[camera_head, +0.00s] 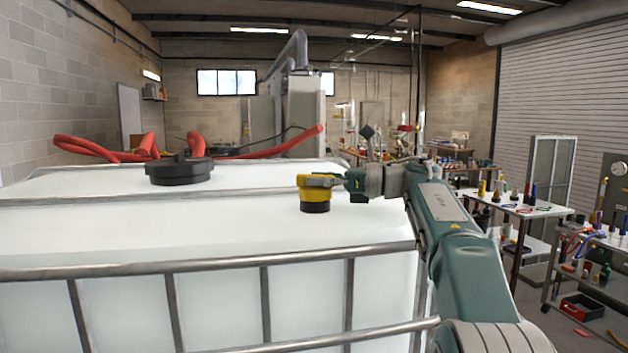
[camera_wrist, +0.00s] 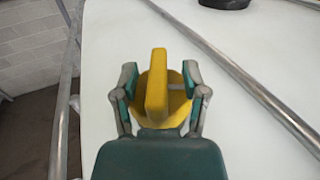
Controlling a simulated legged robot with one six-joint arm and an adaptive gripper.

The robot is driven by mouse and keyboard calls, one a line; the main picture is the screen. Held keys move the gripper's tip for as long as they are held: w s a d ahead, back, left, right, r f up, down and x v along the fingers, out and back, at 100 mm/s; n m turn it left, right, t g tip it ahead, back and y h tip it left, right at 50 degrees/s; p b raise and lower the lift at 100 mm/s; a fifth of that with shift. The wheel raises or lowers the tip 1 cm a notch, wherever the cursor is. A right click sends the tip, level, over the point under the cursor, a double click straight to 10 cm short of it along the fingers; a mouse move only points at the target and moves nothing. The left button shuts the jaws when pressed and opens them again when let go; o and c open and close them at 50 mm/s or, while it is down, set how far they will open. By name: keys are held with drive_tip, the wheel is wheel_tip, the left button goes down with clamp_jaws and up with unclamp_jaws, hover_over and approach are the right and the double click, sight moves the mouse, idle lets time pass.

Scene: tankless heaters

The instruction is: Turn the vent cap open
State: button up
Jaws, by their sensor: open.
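The yellow vent cap (camera_head: 314,191) stands upright on a black base on top of the white tank (camera_head: 240,225). In the wrist view the cap (camera_wrist: 157,85) shows a raised yellow ridge across a round yellow disc. My gripper (camera_head: 335,181) reaches to the cap from the right. In the wrist view my gripper (camera_wrist: 160,82) is open, with one finger on each side of the ridge. Gaps show between the fingers and the ridge. Part of the disc is hidden behind the ridge and my gripper.
Metal rails (camera_head: 215,268) cage the tank, and a bar (camera_head: 120,197) crosses its top behind the cap. A large black lid (camera_head: 180,171) sits further back left. Red hoses (camera_head: 270,146) lie behind the tank. Tables with tools (camera_head: 520,208) stand at the right.

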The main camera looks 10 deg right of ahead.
drive_tip(key=v, duration=1.1)
drive_tip(key=shift+d+f, duration=0.1)
drive_tip(key=shift+d, duration=0.05)
